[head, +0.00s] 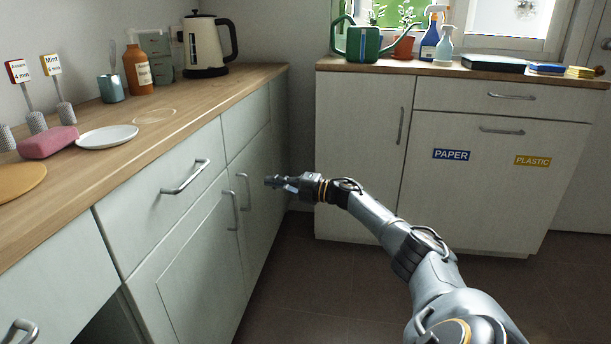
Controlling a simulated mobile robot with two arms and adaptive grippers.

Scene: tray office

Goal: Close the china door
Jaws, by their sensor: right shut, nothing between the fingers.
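Two grey-green lower cabinet doors stand side by side under the left counter: a near door (196,278) and a far door (262,205), each with an upright metal handle near their shared edge. Both look shut or nearly shut; I cannot tell whether a small gap remains. No label shows which is the china door. My right gripper (272,182) is shut and empty, just in front of the far door, to the right of its handle (244,191). I cannot tell whether the fingertips touch the door. My left gripper is out of view.
A drawer with a handle (185,177) sits above the near door. The wooden counter (190,105) holds a plate (106,137), a kettle (207,45) and other items. A white cabinet (360,150) stands at the back. Dark floor (320,285) lies clear between them.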

